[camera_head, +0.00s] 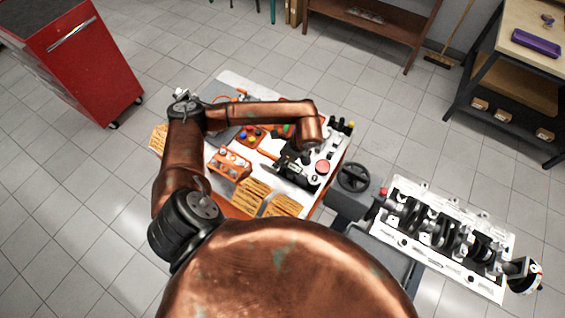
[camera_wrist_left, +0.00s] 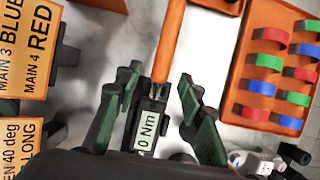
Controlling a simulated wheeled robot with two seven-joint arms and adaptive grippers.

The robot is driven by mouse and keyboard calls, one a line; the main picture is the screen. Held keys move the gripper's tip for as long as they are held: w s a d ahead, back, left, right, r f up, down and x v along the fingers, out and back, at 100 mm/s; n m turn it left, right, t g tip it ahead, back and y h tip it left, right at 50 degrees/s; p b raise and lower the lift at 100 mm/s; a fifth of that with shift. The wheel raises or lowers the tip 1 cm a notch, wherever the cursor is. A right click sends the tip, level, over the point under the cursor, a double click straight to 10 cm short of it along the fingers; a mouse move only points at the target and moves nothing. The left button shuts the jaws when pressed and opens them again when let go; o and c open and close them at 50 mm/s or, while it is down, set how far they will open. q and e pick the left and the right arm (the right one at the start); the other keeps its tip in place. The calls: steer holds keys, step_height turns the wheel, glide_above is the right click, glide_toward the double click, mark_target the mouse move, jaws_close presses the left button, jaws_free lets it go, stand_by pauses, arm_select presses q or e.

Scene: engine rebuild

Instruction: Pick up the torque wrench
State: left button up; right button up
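The fingers are spread apart, with visible gaps on both sides of the wrench. In the head view my left gripper (camera_head: 292,164) is over the work table, below the copper forearm, and the wrench cannot be made out there. An orange bar stretches away beyond the fingertips; whether it belongs to the wrench I cannot tell. My right gripper is not in view.
An orange tray of coloured bearing shells (camera_wrist_left: 270,62) lies right of the fingers. Orange label cards (camera_wrist_left: 32,45) lie left. The work table (camera_head: 232,80) is crowded. An engine block with crankshaft (camera_head: 447,235) stands right; a red cabinet (camera_head: 75,60) stands far left.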

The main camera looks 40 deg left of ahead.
arm_select(q)
steer(key=x, duration=0.3)
steer(key=shift+a+f, duration=0.1)
steer(key=shift+a, duration=0.05)
jaws_close()
stand_by(0.3)
stand_by(0.3)
